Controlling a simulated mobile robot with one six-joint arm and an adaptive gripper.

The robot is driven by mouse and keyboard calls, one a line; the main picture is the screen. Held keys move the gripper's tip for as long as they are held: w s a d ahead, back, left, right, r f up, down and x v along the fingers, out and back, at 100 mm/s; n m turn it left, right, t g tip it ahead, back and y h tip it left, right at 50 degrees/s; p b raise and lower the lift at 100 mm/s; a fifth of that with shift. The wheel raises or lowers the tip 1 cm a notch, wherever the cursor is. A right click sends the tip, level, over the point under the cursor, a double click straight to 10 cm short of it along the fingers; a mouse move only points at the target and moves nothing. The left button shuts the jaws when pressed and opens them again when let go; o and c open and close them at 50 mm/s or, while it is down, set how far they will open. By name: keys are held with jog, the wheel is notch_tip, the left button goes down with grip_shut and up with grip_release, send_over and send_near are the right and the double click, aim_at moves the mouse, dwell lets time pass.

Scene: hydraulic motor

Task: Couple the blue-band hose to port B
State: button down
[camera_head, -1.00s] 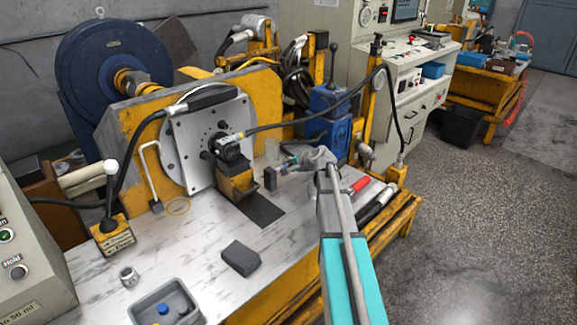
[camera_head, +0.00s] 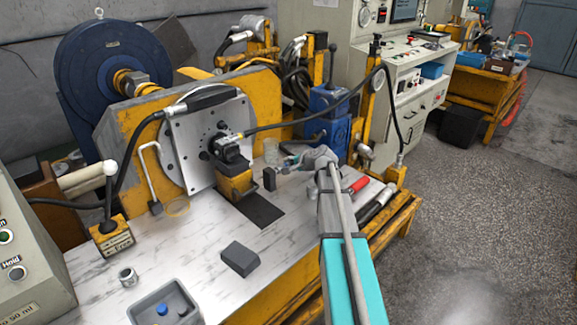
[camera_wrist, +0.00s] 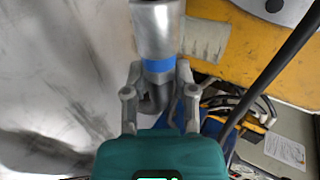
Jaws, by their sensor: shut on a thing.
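The blue-band hose shows in the wrist view as a wide metal end fitting (camera_wrist: 156,30) with a blue band (camera_wrist: 159,66) below it. My gripper (camera_wrist: 159,72) is shut on it around the band, and the fitting points away from my palm. In the head view my gripper (camera_head: 290,163) is over the bench, right of the black hydraulic motor (camera_head: 232,150) on its yellow bracket. A hose with a yellow band runs from the motor to the right. I cannot make out port B or any port label.
A small dark block (camera_head: 269,179) stands near my gripper, left of it. A grey block (camera_head: 240,258), a metal ring (camera_head: 128,277) and a grey tray (camera_head: 165,306) are on the bench (camera_head: 190,245). A red-handled tool (camera_head: 358,185) lies right of my arm. The front middle is mostly clear.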

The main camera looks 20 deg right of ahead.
jog(key=shift+w+d, duration=0.25)
jog(key=shift+d, duration=0.35)
jog(key=shift+w+d, duration=0.2)
jog(key=shift+d, duration=0.35)
jog(key=shift+r+p, duration=4.95)
jog(key=shift+p, duration=0.05)
jog(key=w+a, duration=0.2)
jog(key=w, duration=0.5)
jog(key=shift+w+a, duration=0.2)
jog(key=shift+a, duration=0.2)
jog(key=shift+a, duration=0.1)
jog(key=s+a, duration=0.3)
jog(key=a, duration=0.7)
jog(key=shift+s, duration=0.4)
